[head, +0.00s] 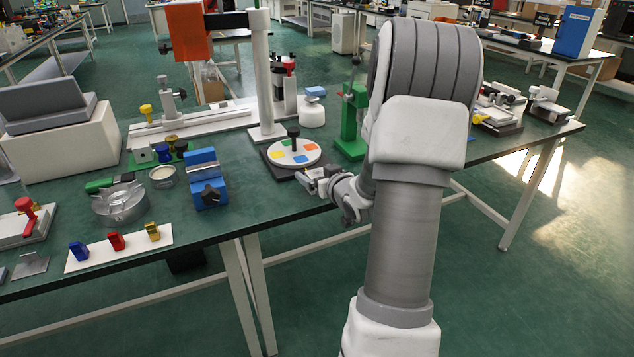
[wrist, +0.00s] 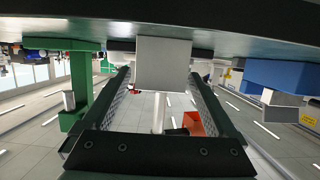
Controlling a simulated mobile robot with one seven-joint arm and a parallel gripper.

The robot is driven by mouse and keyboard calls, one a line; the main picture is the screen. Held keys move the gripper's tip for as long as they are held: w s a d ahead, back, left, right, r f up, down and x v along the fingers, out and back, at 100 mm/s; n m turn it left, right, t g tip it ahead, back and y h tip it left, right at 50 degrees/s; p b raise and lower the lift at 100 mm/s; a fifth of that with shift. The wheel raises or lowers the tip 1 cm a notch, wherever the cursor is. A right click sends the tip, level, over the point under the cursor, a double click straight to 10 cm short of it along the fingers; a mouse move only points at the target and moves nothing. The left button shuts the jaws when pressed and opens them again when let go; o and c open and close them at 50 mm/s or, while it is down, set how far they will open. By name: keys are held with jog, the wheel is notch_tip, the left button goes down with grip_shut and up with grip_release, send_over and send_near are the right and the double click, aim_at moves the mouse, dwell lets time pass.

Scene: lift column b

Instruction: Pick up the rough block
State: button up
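A plain pale grey block (wrist: 163,62), which I take to be the rough block, shows in the wrist view, which looks upside down. It stands at the table top and nearly fills the gap between my fingers. My gripper (wrist: 161,78) has its two fingers spread, one on each side of the block. Narrow gaps seem to show, but contact is hard to tell. In the head view my gripper (head: 312,178) is low over the table's front edge, and its fingers hide most of what is between them.
Just behind my gripper is a disc with coloured patches and a dark knob (head: 293,152). A green stand (head: 352,130) is close on the right, a blue vise (head: 205,180) on the left. A white post (head: 262,80) rises behind. The front edge has some clear room.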

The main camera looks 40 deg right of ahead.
grip_shut()
jog(key=shift+r, duration=0.1)
